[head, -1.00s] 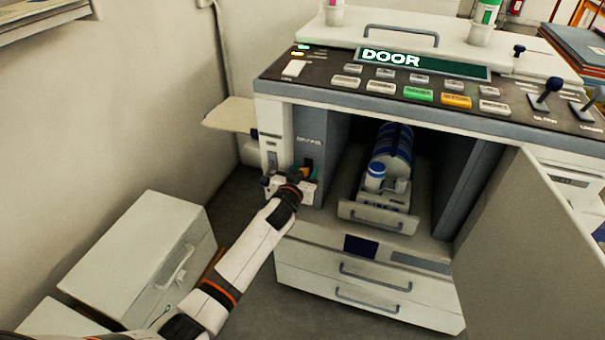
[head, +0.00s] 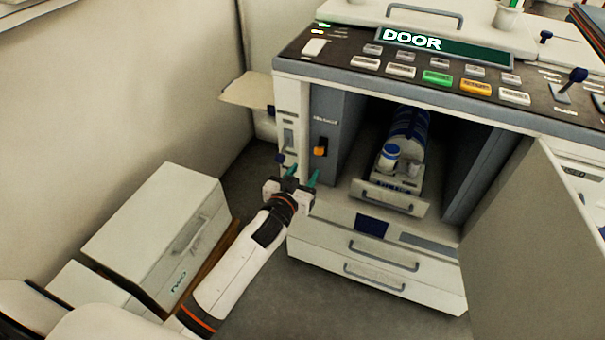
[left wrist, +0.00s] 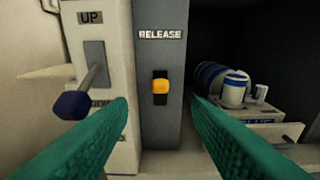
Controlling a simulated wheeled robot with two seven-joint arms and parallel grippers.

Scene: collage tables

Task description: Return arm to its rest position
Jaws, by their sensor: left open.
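My left gripper (head: 301,177) is open and empty, with two green fingers, in front of the left front edge of a large copier-like machine (head: 291,100). In the left wrist view its fingers (left wrist: 160,125) are spread apart, with nothing between them. An orange release lever (head: 320,151) sits in a dark slot on the grey inner panel, just beyond the fingertips and apart from them. It also shows in the left wrist view (left wrist: 161,86), below the word RELEASE. A blue-knobbed lever (left wrist: 72,104) marked UP stands to its left. My right gripper is not in view.
The machine's door (head: 540,240) hangs open at the right. A tray (head: 390,196) with a blue drum and small bottle sits pulled out in the bay. Drawers (head: 375,265) lie below. A white cabinet (head: 155,235) stands at left. The display (head: 445,47) reads DOOR.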

